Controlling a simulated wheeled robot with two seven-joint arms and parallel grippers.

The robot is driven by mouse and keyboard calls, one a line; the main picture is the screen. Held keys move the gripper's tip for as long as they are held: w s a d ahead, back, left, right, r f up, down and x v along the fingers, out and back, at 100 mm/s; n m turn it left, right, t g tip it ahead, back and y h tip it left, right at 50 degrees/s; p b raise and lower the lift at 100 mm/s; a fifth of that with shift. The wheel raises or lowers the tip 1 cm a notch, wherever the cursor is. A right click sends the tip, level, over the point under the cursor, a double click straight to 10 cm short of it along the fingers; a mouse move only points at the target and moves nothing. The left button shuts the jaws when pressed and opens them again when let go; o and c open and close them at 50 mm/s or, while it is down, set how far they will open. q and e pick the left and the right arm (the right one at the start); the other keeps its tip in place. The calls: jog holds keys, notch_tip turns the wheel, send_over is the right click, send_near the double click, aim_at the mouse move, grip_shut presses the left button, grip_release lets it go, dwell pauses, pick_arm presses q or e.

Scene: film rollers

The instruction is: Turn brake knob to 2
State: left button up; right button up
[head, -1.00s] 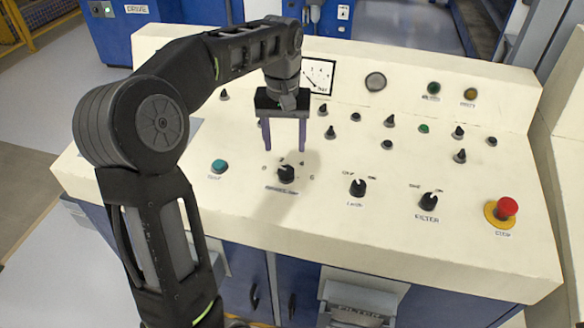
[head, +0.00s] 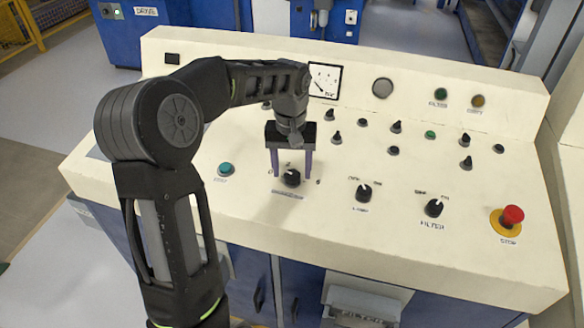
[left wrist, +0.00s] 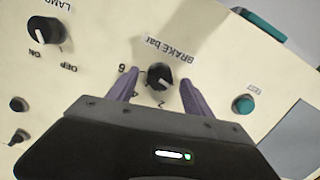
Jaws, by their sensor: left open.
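The brake knob (head: 291,178) is a black round knob on the cream panel, with a printed scale around it. In the left wrist view the knob (left wrist: 160,76) sits under the label "BRAKE bar" (left wrist: 170,48). My left gripper (head: 293,174) is open, its two purple fingers pointing down at the panel. In the left wrist view the fingers of the left gripper (left wrist: 158,86) stand one on each side of the knob. I cannot tell whether they touch it. The gripper hides part of the scale. My right gripper is not in view.
To the right are the lamp knob (head: 363,193), the filter knob (head: 434,207) and a red stop button (head: 512,215). A teal button (head: 226,169) is to the left. Several small switches stand behind, below a gauge (head: 324,79).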

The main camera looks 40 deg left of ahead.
pick_arm(q)
jog(key=shift+f, duration=0.3)
grip_shut()
dwell(0.5)
